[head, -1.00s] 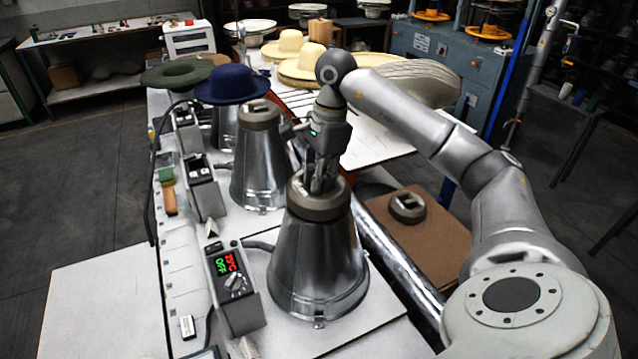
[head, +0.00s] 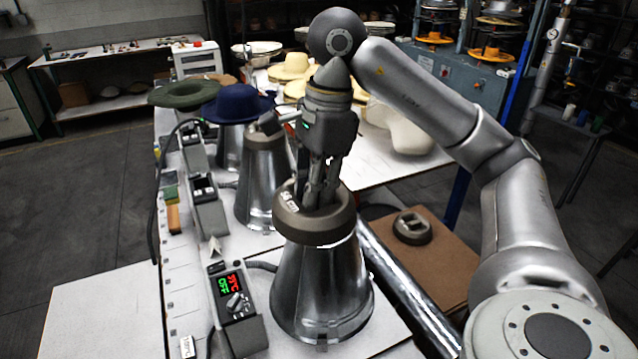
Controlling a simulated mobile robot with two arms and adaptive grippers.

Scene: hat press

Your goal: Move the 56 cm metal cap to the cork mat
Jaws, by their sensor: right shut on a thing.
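A dark grey-brown ring-shaped metal cap (head: 314,228) is at the top of the nearest shiny metal cone (head: 320,290). My right gripper (head: 318,203) points down into the cap's middle and is shut on it. The cap looks slightly raised over the cone, with a bright edge under its rim; the exact gap cannot be told. The brown cork mat (head: 452,268) lies to the right of the cone, past a metal rail. My left gripper is not in view.
A control box (head: 232,300) with a lit display stands left of the cone. Behind are a second metal cone (head: 262,185) and a blue hat (head: 238,104). A metal rail (head: 405,290) runs between cone and mat. The mat's front part is bare.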

